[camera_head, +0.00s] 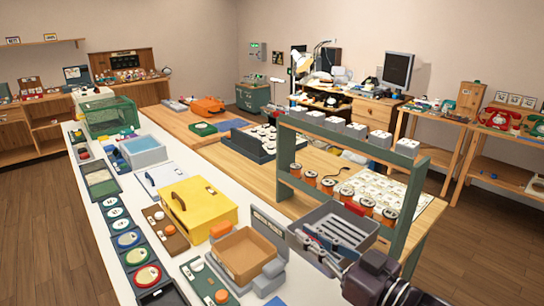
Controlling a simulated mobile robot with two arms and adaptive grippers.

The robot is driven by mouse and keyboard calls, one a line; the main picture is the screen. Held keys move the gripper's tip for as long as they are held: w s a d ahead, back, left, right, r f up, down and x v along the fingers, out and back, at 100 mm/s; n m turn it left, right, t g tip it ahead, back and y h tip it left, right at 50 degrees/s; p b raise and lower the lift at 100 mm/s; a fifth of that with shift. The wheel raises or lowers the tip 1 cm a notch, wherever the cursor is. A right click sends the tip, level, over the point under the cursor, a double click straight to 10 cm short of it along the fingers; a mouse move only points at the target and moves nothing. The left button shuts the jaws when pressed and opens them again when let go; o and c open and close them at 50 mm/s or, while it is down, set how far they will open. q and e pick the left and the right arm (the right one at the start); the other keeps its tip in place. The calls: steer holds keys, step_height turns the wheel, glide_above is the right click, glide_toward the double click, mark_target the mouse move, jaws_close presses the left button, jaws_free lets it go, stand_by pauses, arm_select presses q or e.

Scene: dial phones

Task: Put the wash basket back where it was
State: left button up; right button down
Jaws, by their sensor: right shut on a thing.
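A grey open-topped basket (353,222) with pale slats across its inside is at the lower right, by the front of the green rack. I take it for the wash basket. My right gripper (322,247) reaches in from the bottom right and is shut on its near side. The gripper partly covers that near side, and I cannot tell whether the basket's bottom touches anything. A green mesh basket (108,117) stands at the far end of the white bench, behind a grey tub of pale blue liquid (144,152). My left gripper is out of view.
A green rack (285,165) with grey blocks on top and orange jars on its shelf stands right behind the grey basket. Left of it are a brown tray (241,254), a yellow box (197,208) with a handle, and several round dials in trays. The white bench is crowded.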

mark_target(304, 258)
steer(key=s, duration=0.1)
steer(key=s+a+f+m+t+h, duration=0.1)
steer(key=s+f+h, duration=0.1)
steer(key=shift+s+a+m, duration=0.25)
steer(key=shift+a+m, duration=0.05)
steer(key=shift+m, duration=0.1)
steer(key=s+d+f+m+t+h, duration=0.1)
steer(key=s+d+f+m+h, duration=0.1)
steer(key=d+m+h, duration=0.1)
steer(key=s+d+f+m+t+h, duration=0.1)
steer(key=s+d+f+m+h, duration=0.1)
steer(key=d+h, duration=0.4)
steer(key=shift+s+d+f+m+t, duration=0.4)
steer(key=shift+s+d+f, duration=0.1)
steer(key=shift+s, duration=0.2)
steer(key=shift+a+r, duration=0.1)
steer(key=shift+a, duration=0.05)
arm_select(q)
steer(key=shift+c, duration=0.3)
arm_select(e)
steer(key=a+r+n+g+y, duration=0.2)
steer(key=a+n+g+y, duration=0.7)
steer(key=a+y, duration=0.7)
steer(key=n, duration=0.3)
steer(key=shift+a+n+g, duration=0.3)
steer(key=shift+a+g, duration=0.05)
steer(key=shift+g, duration=0.05)
